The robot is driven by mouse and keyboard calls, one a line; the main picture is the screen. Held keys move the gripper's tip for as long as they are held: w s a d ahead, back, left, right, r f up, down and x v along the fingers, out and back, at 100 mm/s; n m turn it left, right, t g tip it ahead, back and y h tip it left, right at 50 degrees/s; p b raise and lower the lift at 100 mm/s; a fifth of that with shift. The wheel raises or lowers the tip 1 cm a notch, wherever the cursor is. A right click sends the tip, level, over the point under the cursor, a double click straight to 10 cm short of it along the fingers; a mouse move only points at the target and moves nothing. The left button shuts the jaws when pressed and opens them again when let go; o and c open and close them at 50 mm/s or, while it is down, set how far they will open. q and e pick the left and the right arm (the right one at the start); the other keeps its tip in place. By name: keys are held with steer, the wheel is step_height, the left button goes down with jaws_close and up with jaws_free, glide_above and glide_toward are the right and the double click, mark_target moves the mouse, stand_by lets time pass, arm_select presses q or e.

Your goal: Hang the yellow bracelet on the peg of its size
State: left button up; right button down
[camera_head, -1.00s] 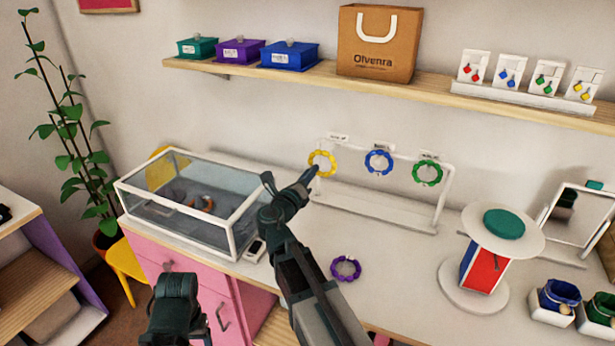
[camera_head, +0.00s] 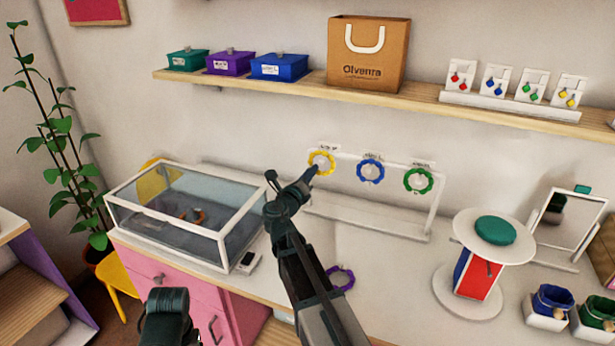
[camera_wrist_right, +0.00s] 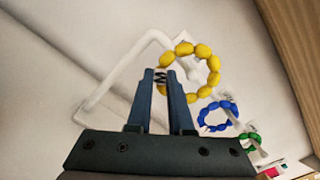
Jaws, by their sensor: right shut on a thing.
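My right gripper (camera_head: 314,171) is shut on the yellow bracelet (camera_head: 329,159), gripping its edge at the left end of the white rack (camera_head: 437,208). In the right wrist view the fingertips (camera_wrist_right: 161,76) pinch one side of the yellow beaded ring (camera_wrist_right: 211,80). The rack's white bar (camera_wrist_right: 125,73) passes close behind, and a white part shows through the ring. I cannot tell whether the peg goes through it. A blue bracelet (camera_head: 360,172) and a green bracelet (camera_head: 407,182) hang further right on the rack.
A purple bracelet (camera_head: 349,282) lies on the white counter, partly behind my right arm. A glass case (camera_head: 165,228) stands left, a round stand (camera_head: 465,236) right. A wooden shelf (camera_head: 430,97) runs above the rack.

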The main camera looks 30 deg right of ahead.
steer(key=shift+x, duration=1.25)
steer(key=shift+w+d+f+b, duration=0.15)
steer(key=shift+d+f+b, duration=0.05)
steer(key=shift+f+b, duration=0.55)
steer(key=c, duration=0.7)
jaws_free()
steer(key=shift+c, duration=0.2)
steer(key=v, duration=1.4)
